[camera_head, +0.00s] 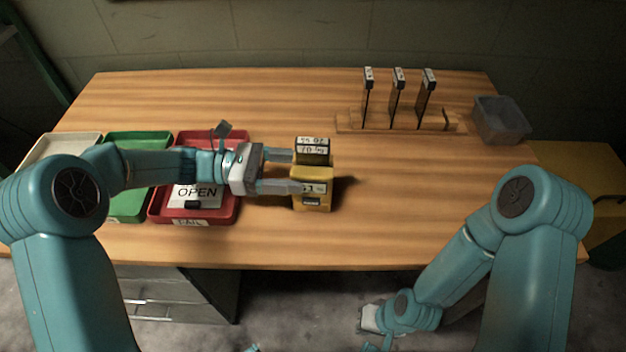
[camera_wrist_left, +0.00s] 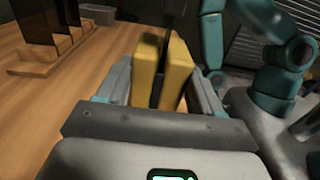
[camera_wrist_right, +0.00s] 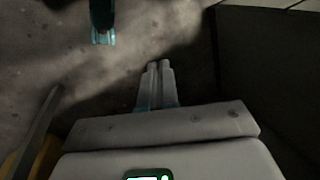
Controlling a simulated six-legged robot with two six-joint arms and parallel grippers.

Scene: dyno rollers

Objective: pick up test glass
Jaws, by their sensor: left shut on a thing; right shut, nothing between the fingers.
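Several dark thin upright plates with white labels on top, likely the test glasses (camera_head: 396,92), stand in a wooden rack (camera_head: 352,123) at the back right; they also show at upper left in the left wrist view. My left gripper (camera_head: 298,172) is shut on a yellow block (camera_head: 315,200) with printed labels, at the table's middle. In the left wrist view the block shows as two yellow slabs (camera_wrist_left: 178,72) with a dark strip between them; I cannot tell whether that strip is a glass. My right gripper (camera_wrist_right: 160,68) is shut and empty, low over the floor.
A red tray (camera_head: 225,212) with an OPEN sign, a green tray (camera_head: 128,210) and a white tray (camera_head: 60,143) lie on the left. A grey bin (camera_head: 500,120) stands at the table's right edge. The wooden table (camera_head: 430,210) is clear at front right.

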